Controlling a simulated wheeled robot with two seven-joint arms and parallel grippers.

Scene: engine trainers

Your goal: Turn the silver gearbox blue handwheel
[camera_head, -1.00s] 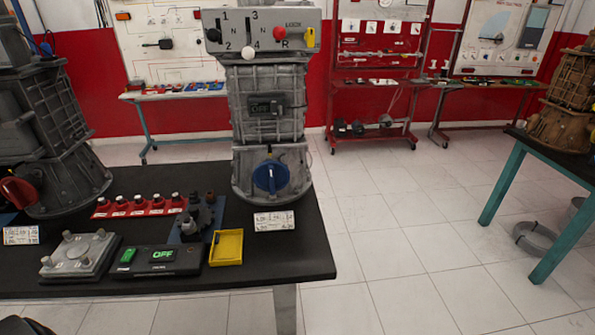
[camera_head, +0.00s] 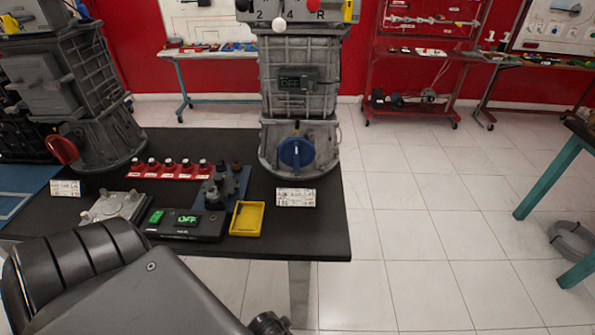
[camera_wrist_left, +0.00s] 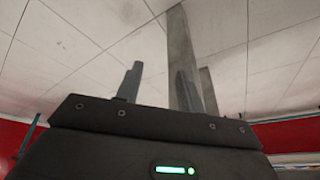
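The silver gearbox (camera_head: 300,100) stands upright near the right end of the black table, in the head view. Its blue handwheel (camera_head: 296,153) is on the lower front, facing me, with nothing touching it. My left arm fills the lower left of the head view, in front of the table; its gripper is not visible there. In the left wrist view my left gripper (camera_wrist_left: 160,70) shows two fingers apart with nothing between them, against the floor tiles. The handwheel cannot be made out in that view. My right gripper is in neither current view.
Open floor lies right of the table.

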